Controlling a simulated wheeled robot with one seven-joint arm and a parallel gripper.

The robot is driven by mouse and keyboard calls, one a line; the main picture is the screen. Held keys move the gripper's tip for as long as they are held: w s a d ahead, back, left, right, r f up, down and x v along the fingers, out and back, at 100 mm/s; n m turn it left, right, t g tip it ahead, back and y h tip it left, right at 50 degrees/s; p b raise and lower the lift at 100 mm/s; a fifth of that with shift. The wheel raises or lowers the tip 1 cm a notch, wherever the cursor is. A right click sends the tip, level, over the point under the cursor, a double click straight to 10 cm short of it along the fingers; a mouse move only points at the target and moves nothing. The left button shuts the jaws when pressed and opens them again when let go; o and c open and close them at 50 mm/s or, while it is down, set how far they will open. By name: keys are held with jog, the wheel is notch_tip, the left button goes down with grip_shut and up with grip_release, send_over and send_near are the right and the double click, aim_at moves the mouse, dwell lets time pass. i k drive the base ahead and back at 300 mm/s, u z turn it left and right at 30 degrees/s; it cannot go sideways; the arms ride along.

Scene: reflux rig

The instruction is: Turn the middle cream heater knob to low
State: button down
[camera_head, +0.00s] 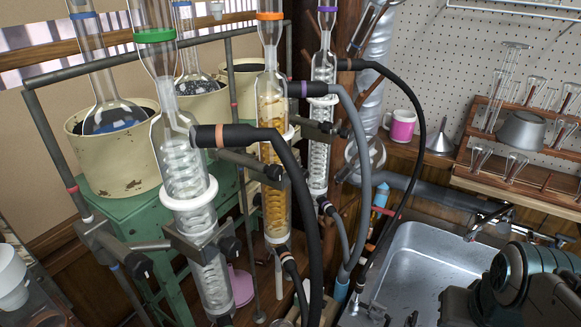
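Three cream heaters stand in a row on a green stand (125,215) at the left. The middle cream heater (213,108) is behind the front one (100,160), with a round flask (193,80) in it. I cannot make out its knob; glass condensers and clamps cover much of that area. My dark arm (530,285) is at the lower right, over the sink side and far from the heaters. My gripper (394,315) is partly at the bottom edge, small and dark. I cannot tell how its fingers are set, and I see nothing held.
Tall glass condensers with green (155,36), orange (270,16) and purple collars stand in front of the heaters. Black and grey hoses (312,215) loop between them and the metal sink (425,265). A grey rod frame (50,140) surrounds the heaters. A pink mug (402,125) is on the back ledge.

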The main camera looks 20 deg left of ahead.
aim_at(257, 201)
jog(key=k, duration=1)
jog(key=z, duration=0.85)
jog(key=i, duration=0.65)
jog(key=u, duration=1.45)
jog(key=i, duration=0.5)
jog(key=u, duration=0.05)
